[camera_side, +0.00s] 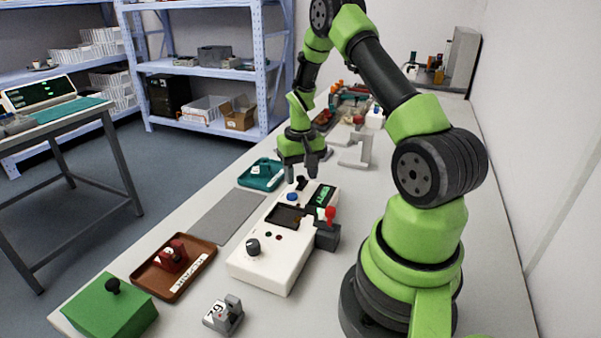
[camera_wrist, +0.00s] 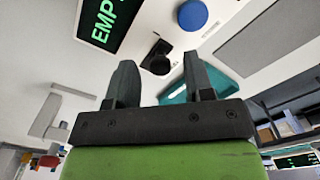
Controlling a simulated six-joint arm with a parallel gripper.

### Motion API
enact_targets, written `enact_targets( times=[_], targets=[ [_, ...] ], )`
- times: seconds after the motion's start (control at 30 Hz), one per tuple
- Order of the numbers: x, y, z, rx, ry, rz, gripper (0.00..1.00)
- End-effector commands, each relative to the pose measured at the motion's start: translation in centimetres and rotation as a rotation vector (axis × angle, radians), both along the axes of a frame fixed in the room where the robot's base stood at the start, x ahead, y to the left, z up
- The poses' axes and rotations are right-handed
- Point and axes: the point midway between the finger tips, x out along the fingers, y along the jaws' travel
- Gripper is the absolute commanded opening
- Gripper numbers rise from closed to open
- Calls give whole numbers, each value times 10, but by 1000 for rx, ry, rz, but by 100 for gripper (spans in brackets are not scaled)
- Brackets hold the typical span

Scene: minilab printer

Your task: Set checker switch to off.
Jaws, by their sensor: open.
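The checker is a white box (camera_side: 272,268) on the bench, with a lit green display (camera_side: 321,195) that begins "EMP" in the wrist view. A small black switch (camera_side: 301,183) stands at its far end; it also shows in the wrist view (camera_wrist: 157,57). My gripper (camera_side: 301,174) points down just above that end. In the wrist view its two fingers (camera_wrist: 158,72) are apart, with the switch showing between their tips and nothing held. I cannot tell whether they touch the switch, nor which way it is set.
The checker also carries a blue button (camera_side: 292,196), a black knob (camera_side: 252,246) and a red-topped lever (camera_side: 330,214) at its side. A teal tray (camera_side: 251,185) lies left of my gripper, and a grey stand (camera_side: 357,150) is behind right. A grey mat (camera_side: 210,232) lies clear.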

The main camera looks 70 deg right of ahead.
Motion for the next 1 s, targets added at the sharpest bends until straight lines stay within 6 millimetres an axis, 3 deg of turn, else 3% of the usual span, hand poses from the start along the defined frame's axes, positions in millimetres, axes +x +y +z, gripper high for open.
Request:
enact_targets(
  times=[0.27,0.47,0.5,1.0],
  targets=[
    [0,0,-1,0,0,-1,48],
    [0,0,-1,0,0,-1,2],
    [0,0,-1,0,0,-1,0],
    [0,-27,-1,-1,-3,-1,0]
  ],
)
